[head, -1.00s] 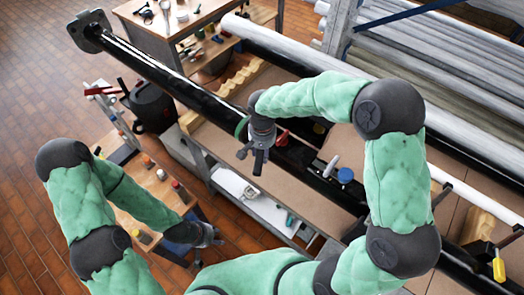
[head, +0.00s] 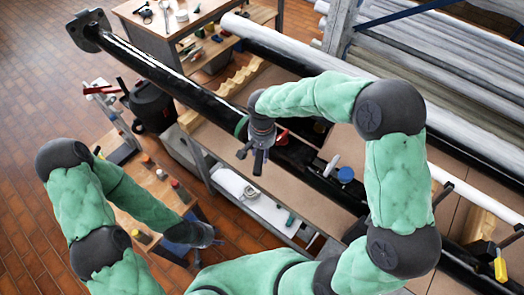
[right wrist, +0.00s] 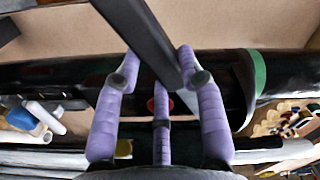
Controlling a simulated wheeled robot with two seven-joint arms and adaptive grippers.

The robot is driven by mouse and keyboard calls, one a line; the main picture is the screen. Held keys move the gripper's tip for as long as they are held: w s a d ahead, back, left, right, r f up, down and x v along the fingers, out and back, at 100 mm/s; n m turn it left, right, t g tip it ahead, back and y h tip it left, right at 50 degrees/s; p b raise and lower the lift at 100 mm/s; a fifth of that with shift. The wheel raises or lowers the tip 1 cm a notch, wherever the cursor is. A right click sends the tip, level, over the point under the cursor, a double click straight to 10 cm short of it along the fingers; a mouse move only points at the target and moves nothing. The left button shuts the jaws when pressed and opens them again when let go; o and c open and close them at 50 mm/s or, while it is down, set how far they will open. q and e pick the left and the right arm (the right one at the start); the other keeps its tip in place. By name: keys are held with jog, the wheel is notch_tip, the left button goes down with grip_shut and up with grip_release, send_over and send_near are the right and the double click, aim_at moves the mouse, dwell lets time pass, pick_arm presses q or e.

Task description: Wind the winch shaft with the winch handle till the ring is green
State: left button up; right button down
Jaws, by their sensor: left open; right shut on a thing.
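My right gripper (head: 256,162) hangs over the black mast, near a green ring (head: 241,126) around it. In the right wrist view its purple fingers (right wrist: 160,85) are closed on a dark flat bar (right wrist: 138,32), which appears to be the winch handle. The green ring (right wrist: 259,75) shows there on the mast, right of the fingers. A small red part (right wrist: 151,105) lies behind the fingers. The winch shaft is hidden or cannot be made out. My left gripper (head: 212,238) is open and empty, low beside the small wooden bench.
The long black mast (head: 165,78) runs diagonally over a bench. A blue-capped item (head: 345,174) and a white cylinder (head: 331,166) lie right of my right gripper. A small wooden bench (head: 150,190) with jars stands left. A rack of grey tubes (head: 440,65) fills the upper right.

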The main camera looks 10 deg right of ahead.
jog(key=shift+f+b, duration=0.7)
jog(key=shift+f, duration=0.15)
dwell(0.4)
jog(key=shift+a, duration=0.1)
dwell(0.3)
jog(key=w+a+m+b, duration=0.3)
jog(key=w+a+m, duration=0.3)
jog(key=a+m, duration=0.1)
jog(key=shift+a+m, duration=0.15)
jog(key=shift+m, duration=0.35)
dwell(0.6)
jog(key=s+d+n, duration=0.2)
jog(key=d+n, duration=0.1)
jog(key=s+d+n+p, duration=0.1)
jog(key=s+d+n, duration=0.2)
jog(key=shift+s+d+n, duration=0.1)
jog(key=shift+s+n, duration=0.1)
jog(key=shift+n, duration=0.1)
jog(key=shift+s+d+n, duration=0.3)
jog(key=shift+d+n, duration=0.35)
jog(key=shift+n, duration=0.05)
jog(key=shift+d, duration=0.15)
